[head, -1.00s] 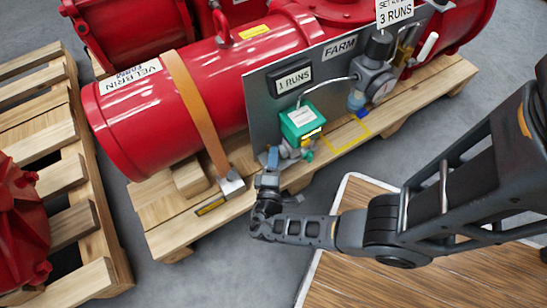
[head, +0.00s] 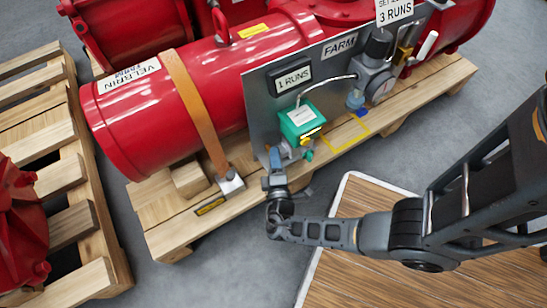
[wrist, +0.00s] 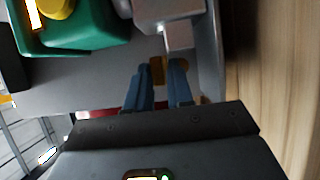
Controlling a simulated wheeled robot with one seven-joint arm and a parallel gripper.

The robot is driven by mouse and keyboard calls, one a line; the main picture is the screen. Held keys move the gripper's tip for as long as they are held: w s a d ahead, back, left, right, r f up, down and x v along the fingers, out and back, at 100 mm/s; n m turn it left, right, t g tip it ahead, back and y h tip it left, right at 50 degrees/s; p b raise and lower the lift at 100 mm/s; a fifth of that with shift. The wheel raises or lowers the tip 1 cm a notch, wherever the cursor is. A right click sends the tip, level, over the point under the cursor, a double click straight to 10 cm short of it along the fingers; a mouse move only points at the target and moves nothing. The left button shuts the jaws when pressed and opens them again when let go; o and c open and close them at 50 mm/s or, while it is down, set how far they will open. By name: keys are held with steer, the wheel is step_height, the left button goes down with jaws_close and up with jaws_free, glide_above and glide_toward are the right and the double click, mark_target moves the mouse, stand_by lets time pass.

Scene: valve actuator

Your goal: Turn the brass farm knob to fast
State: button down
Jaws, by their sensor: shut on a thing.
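The green actuator box (head: 302,118) is mounted on the grey panel under the FARM label (head: 340,46). My gripper (head: 276,160) is at the fitting just below and left of that box. In the wrist view, the blue fingers of my gripper (wrist: 158,84) are closed around a small brass-coloured knob (wrist: 157,71), beside a grey block-shaped fitting (wrist: 178,35). In the head view, the knob is hidden by my gripper, and its setting cannot be read. The green box also shows in the wrist view (wrist: 90,28).
Open grey floor (head: 225,270) lies in front.

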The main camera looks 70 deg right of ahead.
steer(key=n+t+y, duration=0.1)
steer(key=n+t+y+b, duration=0.1)
steer(key=t, duration=0.1)
steer(key=n+t+y+b, duration=0.1)
steer(key=shift+s+d+r+n+t, duration=0.2)
steer(key=shift+s+d+n+t, duration=0.1)
steer(key=shift+d+r+n+t+y+b, duration=0.1)
steer(key=shift+n+t+y+b, duration=0.75)
steer(key=shift+y, duration=0.45)
steer(key=shift+r, duration=0.1)
steer(key=c, duration=1.1)
jaws_free()
steer(key=shift+s+f, duration=0.1)
steer(key=shift+f, duration=0.1)
steer(key=shift+p+v, duration=0.7)
steer(key=shift+v, duration=3.2)
steer(key=shift+r, duration=0.1)
